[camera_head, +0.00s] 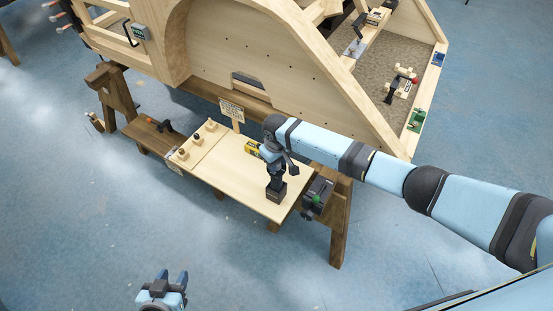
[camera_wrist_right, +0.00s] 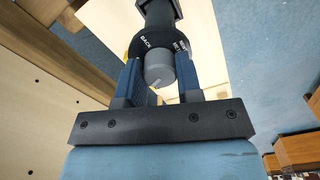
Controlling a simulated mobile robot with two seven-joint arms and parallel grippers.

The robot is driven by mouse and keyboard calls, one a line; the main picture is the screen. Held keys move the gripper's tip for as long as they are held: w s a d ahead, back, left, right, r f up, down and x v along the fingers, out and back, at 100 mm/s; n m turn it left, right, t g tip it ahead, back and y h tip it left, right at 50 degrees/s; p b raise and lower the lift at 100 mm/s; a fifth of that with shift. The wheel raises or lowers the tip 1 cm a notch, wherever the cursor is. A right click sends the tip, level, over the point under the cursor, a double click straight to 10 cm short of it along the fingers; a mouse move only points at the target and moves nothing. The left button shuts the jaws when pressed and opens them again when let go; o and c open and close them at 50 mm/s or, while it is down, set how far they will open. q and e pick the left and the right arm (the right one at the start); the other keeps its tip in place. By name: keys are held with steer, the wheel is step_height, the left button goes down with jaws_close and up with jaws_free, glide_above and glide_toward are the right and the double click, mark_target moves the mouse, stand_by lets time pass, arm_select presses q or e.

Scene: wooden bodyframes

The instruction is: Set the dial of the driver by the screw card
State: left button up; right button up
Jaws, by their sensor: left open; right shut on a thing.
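The driver (camera_head: 276,178) stands upright on its black base near the right end of the wooden bench top, with its yellow front part pointing left. Its grey dial (camera_wrist_right: 159,70) shows in the right wrist view, with a light mark on its face. The black collar around it carries words; "BACK" is readable, others are partly cut off. My right gripper (camera_head: 271,150) is at the driver's head, its blue fingers (camera_wrist_right: 160,82) shut on either side of the dial. The screw card (camera_head: 231,110) stands upright behind the driver; its print is too small to read. My left gripper (camera_head: 167,285) is open and empty, away from the bench.
The bench top (camera_head: 222,172) is clear left of the driver. Small wooden pieces with dark tops (camera_head: 196,138) stand at its left. A black device with a green spot (camera_head: 317,195) is at the right end. A large wooden frame (camera_head: 250,50) rises behind.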

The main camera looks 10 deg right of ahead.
steer(key=shift+n, duration=0.3)
stand_by(0.4)
steer(key=o, duration=0.9)
steer(key=shift+o, duration=0.2)
step_height(320, 180, up, 14)
steer(key=shift+f, duration=0.1)
